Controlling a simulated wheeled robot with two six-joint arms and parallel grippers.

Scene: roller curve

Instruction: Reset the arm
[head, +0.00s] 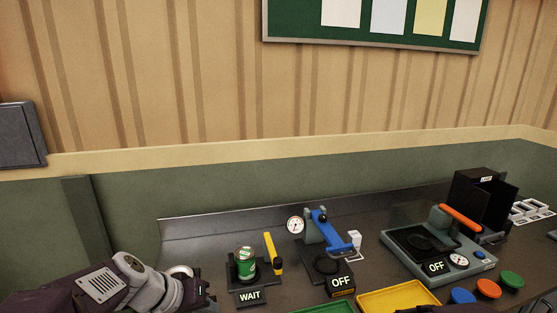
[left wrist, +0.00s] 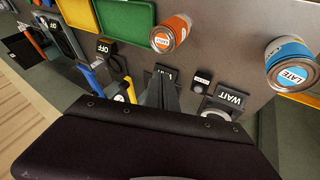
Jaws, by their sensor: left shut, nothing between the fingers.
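My left arm comes in at the lower left of the head view. Its gripper (head: 205,292) is low beside the WAIT station, left of it and apart from the green can (head: 246,262). In the left wrist view the dark fingers (left wrist: 163,92) are together with nothing between them, above the grey bench. The green can stands upright on a dark stand with a WAIT sign (head: 250,296) and a yellow-handled lever (head: 272,250).
A blue-handled press (head: 325,228) and an orange-handled machine (head: 460,217) both show OFF. Yellow (head: 395,296) and green trays lie at the front edge. In the wrist view, an orange can (left wrist: 170,33) and a blue LATE can (left wrist: 290,62) stand on the bench (left wrist: 225,40).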

